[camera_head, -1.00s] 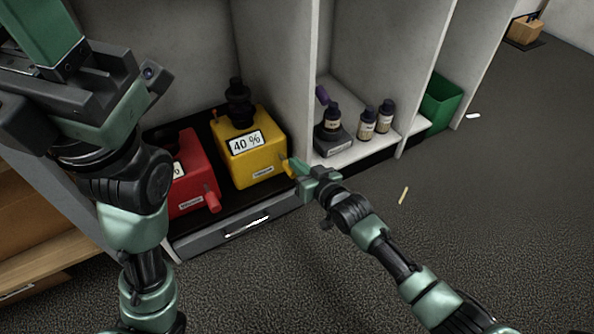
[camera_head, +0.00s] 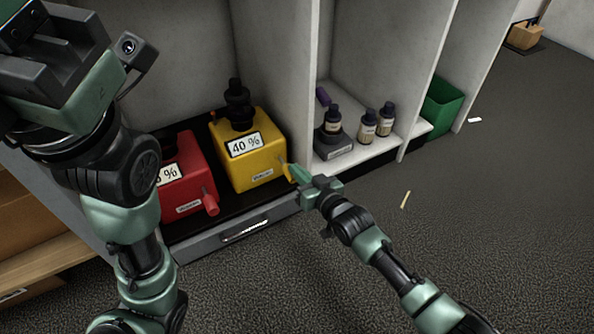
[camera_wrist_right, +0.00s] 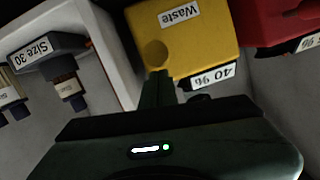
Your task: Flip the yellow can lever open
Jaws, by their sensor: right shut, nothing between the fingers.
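The yellow can (camera_head: 268,165), labelled "40 %", stands on the dark shelf and also shows upside down in the right wrist view (camera_wrist_right: 200,38). Its yellow lever (camera_head: 287,172) sticks out at the can's lower right front; in the wrist view its round end (camera_wrist_right: 155,53) shows below the "Waste" label. My right gripper (camera_head: 296,174) is shut and empty, its tips right at the lever. In the wrist view its fingers (camera_wrist_right: 157,88) reach the lever's end; I cannot tell whether they touch. My left arm fills the left side, its fingertips outside the picture.
A red can (camera_head: 188,178) with a red lever stands just left of the yellow one. Grey partitions close in the bay. Small dark bottles (camera_head: 367,126) stand in the bay to the right, beside a green bin (camera_head: 441,103). The floor in front is open.

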